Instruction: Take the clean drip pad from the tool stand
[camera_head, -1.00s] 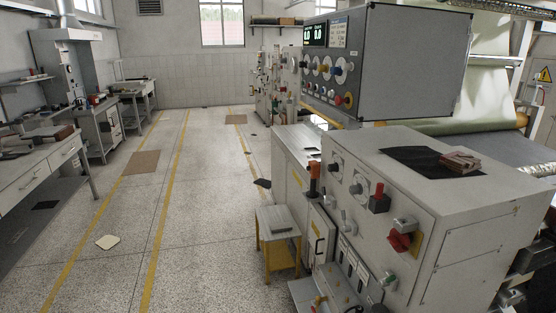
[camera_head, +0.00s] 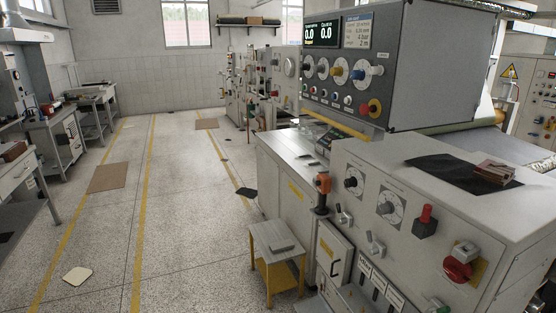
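A small yellow stand with a grey top (camera_head: 276,240) is on the floor beside the machine, left of its front; I take it to be the tool stand. A flat grey item (camera_head: 284,248) lies on its top; I cannot tell whether it is the drip pad. A pale square pad (camera_head: 77,275) lies on the floor at the lower left. A dark flat piece (camera_head: 246,192) lies on the floor by the machine's base. Neither of my grippers is in view.
The grey machine (camera_head: 400,210) with knobs and a control box (camera_head: 440,65) fills the right. A dark mat (camera_head: 440,172) with a brown stack (camera_head: 494,172) lies on top. Workbenches (camera_head: 20,180) line the left.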

